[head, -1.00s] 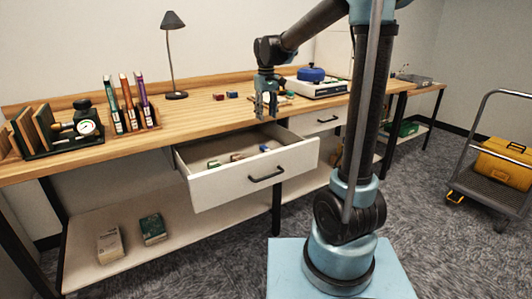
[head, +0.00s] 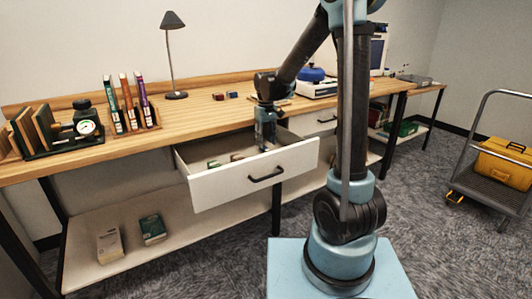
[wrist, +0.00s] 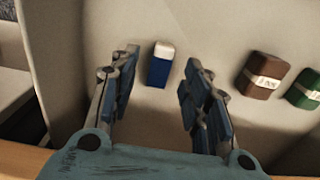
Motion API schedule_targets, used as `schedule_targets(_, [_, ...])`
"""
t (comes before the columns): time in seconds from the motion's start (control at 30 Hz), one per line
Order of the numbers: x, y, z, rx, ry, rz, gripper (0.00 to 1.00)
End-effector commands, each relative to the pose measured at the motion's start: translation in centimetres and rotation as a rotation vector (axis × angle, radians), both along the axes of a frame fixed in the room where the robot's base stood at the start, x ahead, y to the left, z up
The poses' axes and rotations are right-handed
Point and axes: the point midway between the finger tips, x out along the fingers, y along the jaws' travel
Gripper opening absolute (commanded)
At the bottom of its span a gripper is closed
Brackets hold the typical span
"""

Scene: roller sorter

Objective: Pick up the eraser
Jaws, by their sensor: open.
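The eraser (wrist: 160,64) is a small blue block with a white end, lying on the floor of the open drawer (head: 225,190). In the wrist view it lies between and just beyond the fingertips of my gripper (wrist: 162,72). The fingers are apart, one on each side of it in the picture, with nothing held. In the head view my gripper (head: 265,142) points down into the right part of the drawer and mostly hides the eraser. I cannot tell the exact height of the fingertips above it.
A brown banded block (wrist: 264,75) and a green banded block (wrist: 305,90) lie in the drawer to the right of my fingers in the wrist view. The drawer walls enclose the space. A desk lamp (head: 173,60) stands on the wooden bench (head: 190,118).

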Motion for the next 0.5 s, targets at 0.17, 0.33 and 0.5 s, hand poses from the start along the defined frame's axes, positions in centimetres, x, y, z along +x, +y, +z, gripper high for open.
schedule_targets(0.17, [0.3, 0.2, -2.3, 0.000, 0.000, 0.000, 0.43])
schedule_targets(0.33, [0.2, 0.2, -3.5, 0.000, 0.000, 0.000, 0.43])
schedule_targets(0.5, [0.2, 0.2, -3.6, 0.000, 0.000, 0.000, 0.43])
